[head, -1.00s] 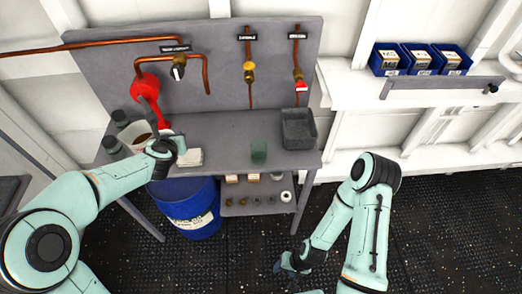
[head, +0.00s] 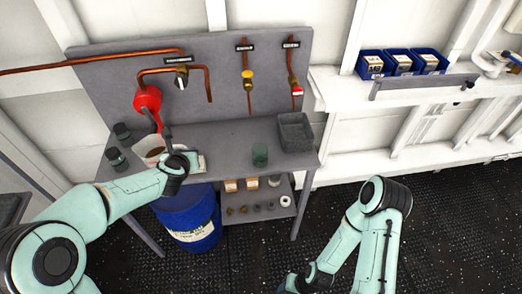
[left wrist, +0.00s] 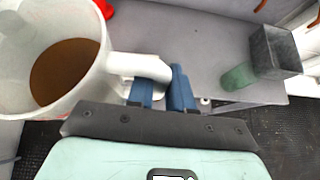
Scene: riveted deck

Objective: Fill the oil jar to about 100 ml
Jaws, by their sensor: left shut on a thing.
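A white translucent jug (head: 143,146) with brown liquid inside stands out beside my left gripper (head: 181,158) over the bench's left part. In the left wrist view the jug (left wrist: 103,80) fills the left side, and the blue fingers (left wrist: 163,90) are shut on its white handle. I cannot tell whether its base touches the bench. A green translucent jar (head: 260,155) stands on the bench (head: 225,135), apart from the gripper; it also shows in the left wrist view (left wrist: 238,78). My right gripper (head: 290,283) is low at the bottom edge, partly cut off, its jaws unclear.
A red funnel-like thing (head: 148,99) is behind the jug. Copper pipes with a black-and-white valve (head: 181,76), a yellow valve (head: 247,74) and a red-handled valve (head: 297,90) line the back panel. A grey bin (head: 295,131) stands right. A blue drum (head: 188,218) is below.

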